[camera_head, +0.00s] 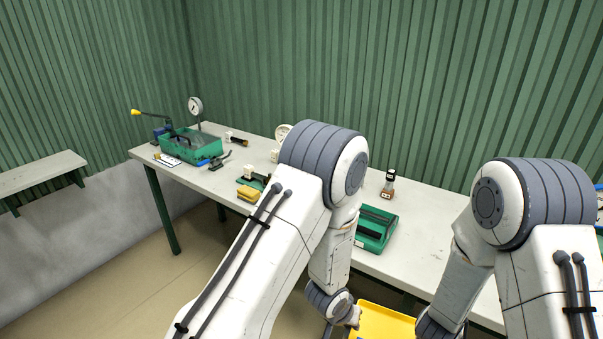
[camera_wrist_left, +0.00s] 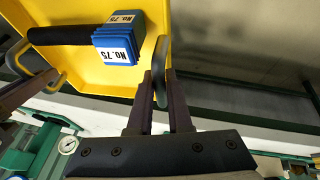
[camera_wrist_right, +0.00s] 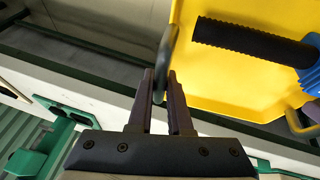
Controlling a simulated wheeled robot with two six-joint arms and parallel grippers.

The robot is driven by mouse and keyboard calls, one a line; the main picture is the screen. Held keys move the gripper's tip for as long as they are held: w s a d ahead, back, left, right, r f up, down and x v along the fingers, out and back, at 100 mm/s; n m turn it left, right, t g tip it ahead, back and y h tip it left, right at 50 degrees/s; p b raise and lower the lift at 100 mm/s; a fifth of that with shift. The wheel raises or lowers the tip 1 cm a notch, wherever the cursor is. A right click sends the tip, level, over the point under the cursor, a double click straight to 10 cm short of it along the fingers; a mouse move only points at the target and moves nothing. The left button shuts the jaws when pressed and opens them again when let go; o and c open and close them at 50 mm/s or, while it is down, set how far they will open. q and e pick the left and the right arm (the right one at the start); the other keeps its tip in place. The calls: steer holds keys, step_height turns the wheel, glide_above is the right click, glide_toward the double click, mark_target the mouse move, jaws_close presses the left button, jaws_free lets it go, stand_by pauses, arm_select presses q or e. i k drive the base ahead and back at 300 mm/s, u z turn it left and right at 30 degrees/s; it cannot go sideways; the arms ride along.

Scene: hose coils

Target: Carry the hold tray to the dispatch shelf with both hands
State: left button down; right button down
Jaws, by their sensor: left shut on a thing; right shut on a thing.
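The yellow hold tray (camera_head: 384,322) shows in part at the bottom of the head view, between my two forearms. In the left wrist view the tray (camera_wrist_left: 105,80) carries a blue block marked No.75 (camera_wrist_left: 118,42) with a black ribbed grip (camera_wrist_left: 65,35). My left gripper (camera_wrist_left: 160,78) is shut on a tray handle at one side. My right gripper (camera_wrist_right: 160,78) is shut on the handle at the opposite side; the tray (camera_wrist_right: 225,80) shows beside it. A grey wall shelf (camera_head: 40,172) stands at the far left; I cannot tell whether it is the dispatch shelf.
A long bench (camera_head: 225,178) runs along the green wall behind the tray. It holds a green bin (camera_head: 185,147), a gauge (camera_head: 195,105), a green case (camera_head: 375,229) and a stamp-like tool (camera_head: 389,183). Floor (camera_head: 130,270) is clear at the left, before the wall shelf.

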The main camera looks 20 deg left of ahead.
mark_target(35, 171)
steer(key=u, duration=0.4)
steer(key=k, duration=0.5)
steer(key=u, duration=0.7)
steer(key=i, duration=1.95)
steer(key=u, duration=0.65)
steer(key=i, duration=1)
steer(key=u, duration=0.65)
steer(key=i, duration=0.9)
steer(key=u, duration=0.25)
